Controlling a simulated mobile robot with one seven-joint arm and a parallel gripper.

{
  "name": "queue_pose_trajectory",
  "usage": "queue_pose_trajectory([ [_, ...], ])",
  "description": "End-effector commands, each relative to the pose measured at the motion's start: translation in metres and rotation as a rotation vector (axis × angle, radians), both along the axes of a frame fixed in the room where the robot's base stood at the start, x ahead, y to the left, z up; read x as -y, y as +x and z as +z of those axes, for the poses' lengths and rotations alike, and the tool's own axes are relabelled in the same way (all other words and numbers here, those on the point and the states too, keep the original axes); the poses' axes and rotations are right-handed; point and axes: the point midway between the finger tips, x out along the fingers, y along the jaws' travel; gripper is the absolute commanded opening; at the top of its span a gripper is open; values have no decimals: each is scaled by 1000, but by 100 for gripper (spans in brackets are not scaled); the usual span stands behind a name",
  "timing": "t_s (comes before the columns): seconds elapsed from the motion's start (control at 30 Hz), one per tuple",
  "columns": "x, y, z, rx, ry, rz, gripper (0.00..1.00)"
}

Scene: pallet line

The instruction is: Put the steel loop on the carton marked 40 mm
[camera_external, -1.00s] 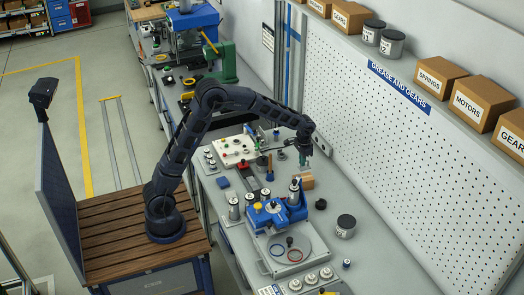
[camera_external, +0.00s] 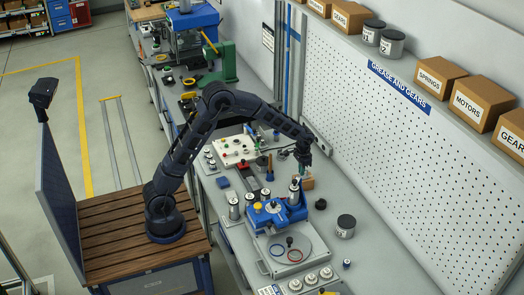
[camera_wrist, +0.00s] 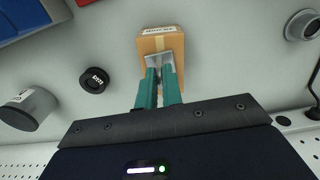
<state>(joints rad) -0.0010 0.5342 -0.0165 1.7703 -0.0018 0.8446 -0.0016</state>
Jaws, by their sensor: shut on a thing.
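A small brown carton (camera_external: 307,184) stands on the bench; it also shows in the wrist view (camera_wrist: 172,43) with a white label on its edge, the print too small to read surely. My gripper (camera_external: 302,172) is over or right beside the carton in the external view. In the wrist view my green fingers (camera_wrist: 159,82) are close together, with a grey metal piece (camera_wrist: 161,62) at their tips, apparently the steel loop. It overlaps the carton's face; I cannot tell whether it touches. Its full shape is hidden.
A blue machine (camera_external: 277,214) stands left of the carton. A black round piece (camera_external: 320,204) and a grey tin (camera_external: 346,226) stand nearby. The pegboard wall (camera_external: 400,130) rises behind.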

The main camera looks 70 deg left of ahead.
Motion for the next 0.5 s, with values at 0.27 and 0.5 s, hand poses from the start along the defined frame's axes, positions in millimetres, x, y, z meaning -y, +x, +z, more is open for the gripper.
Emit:
queue_pose_trajectory([
  [0.27,0,0,0,0,0,0,29],
  [0.5,0,0,5,1,0,0,29],
])
